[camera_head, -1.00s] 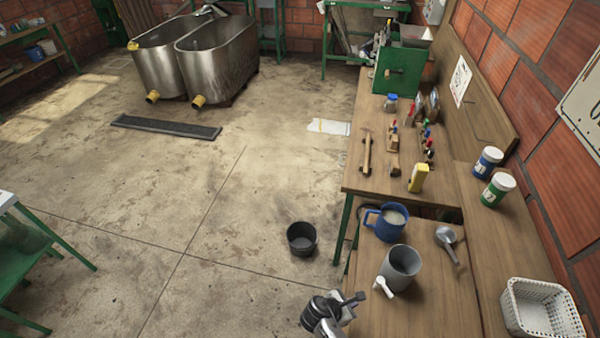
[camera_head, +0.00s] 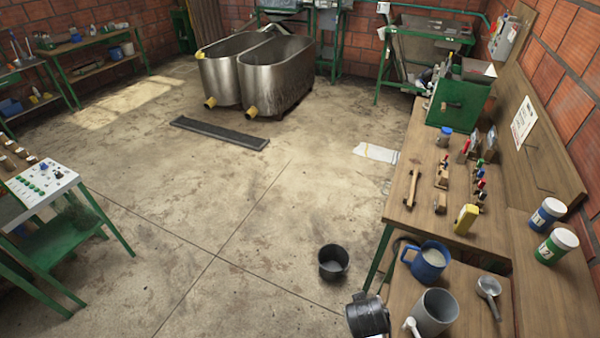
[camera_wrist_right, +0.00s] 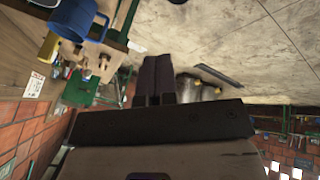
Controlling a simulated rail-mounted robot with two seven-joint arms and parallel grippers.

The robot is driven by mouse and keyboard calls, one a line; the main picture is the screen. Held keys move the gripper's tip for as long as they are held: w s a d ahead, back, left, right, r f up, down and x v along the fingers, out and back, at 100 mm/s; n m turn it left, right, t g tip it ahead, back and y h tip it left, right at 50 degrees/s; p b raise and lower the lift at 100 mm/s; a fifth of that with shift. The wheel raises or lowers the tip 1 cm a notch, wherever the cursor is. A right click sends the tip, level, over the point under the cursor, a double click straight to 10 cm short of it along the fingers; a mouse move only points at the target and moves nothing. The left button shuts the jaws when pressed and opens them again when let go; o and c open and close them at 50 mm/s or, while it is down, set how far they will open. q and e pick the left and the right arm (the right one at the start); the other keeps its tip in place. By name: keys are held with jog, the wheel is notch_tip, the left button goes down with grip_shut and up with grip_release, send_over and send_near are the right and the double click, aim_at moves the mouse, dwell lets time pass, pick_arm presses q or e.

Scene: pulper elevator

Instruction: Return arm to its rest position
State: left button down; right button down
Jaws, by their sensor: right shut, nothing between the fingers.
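My right gripper (camera_wrist_right: 155,78) shows in the right wrist view, with its two dark fingers together and nothing between them. Open floor and the metal tanks (camera_wrist_right: 200,90) lie beyond the fingertips. In the head view, a dark part of my right arm (camera_head: 368,315) shows at the bottom edge, left of the workbench's near end; the fingertips are not clear there. My left gripper is in neither view.
A blue mug (camera_head: 428,261), a grey cup (camera_head: 436,311) and a metal scoop (camera_head: 489,288) stand on the near workbench (camera_head: 465,325). A black bucket (camera_head: 333,262) is on the floor.

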jog(key=s+d+r+m+t+y+p, duration=0.1)
jog(key=s+r+y+p, duration=0.1)
jog(key=s+r, duration=0.5)
jog(key=s+d+r+t+y+p, duration=0.1)
jog(key=s+r+p, duration=0.2)
jog(key=s+r, duration=0.3)
jog(key=s+d+f+g+p, duration=0.1)
jog(key=s+p, duration=0.1)
jog(key=s, duration=0.5)
jog(key=s+d+f+g+p, duration=0.1)
jog(key=s+d+g+p, duration=0.1)
jog(key=s, duration=0.6)
jog(key=shift+f, duration=0.2)
